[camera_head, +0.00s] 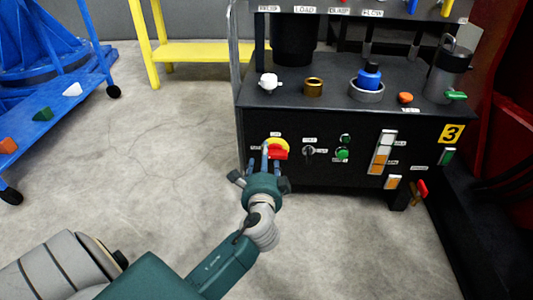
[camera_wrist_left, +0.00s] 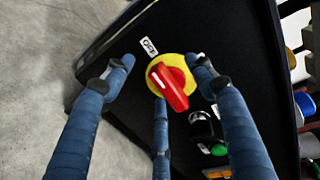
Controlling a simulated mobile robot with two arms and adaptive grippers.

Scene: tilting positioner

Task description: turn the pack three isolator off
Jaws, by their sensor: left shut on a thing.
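The pack three isolator is a red rotary handle (camera_head: 278,152) on a yellow round plate (camera_head: 270,145), on the front of the black cabinet marked 3. In the left wrist view the red handle (camera_wrist_left: 172,88) points down and slightly right over its yellow plate (camera_wrist_left: 152,77). An OFF label (camera_wrist_left: 149,46) sits at the plate's upper left there. My left gripper (camera_head: 265,163) has its blue fingers around the isolator and is shut on the handle. In the left wrist view its fingers (camera_wrist_left: 162,85) stand around the handle; exact contact is hard to see. My right gripper is not in view.
Right of the isolator are a black selector (camera_head: 309,151), green buttons (camera_head: 342,154) and an indicator column (camera_head: 382,152). A red-handled valve (camera_head: 422,189) hangs at lower right. Blue cart (camera_head: 50,110) and yellow frame (camera_head: 200,52) stand left. Floor before the cabinet is clear.

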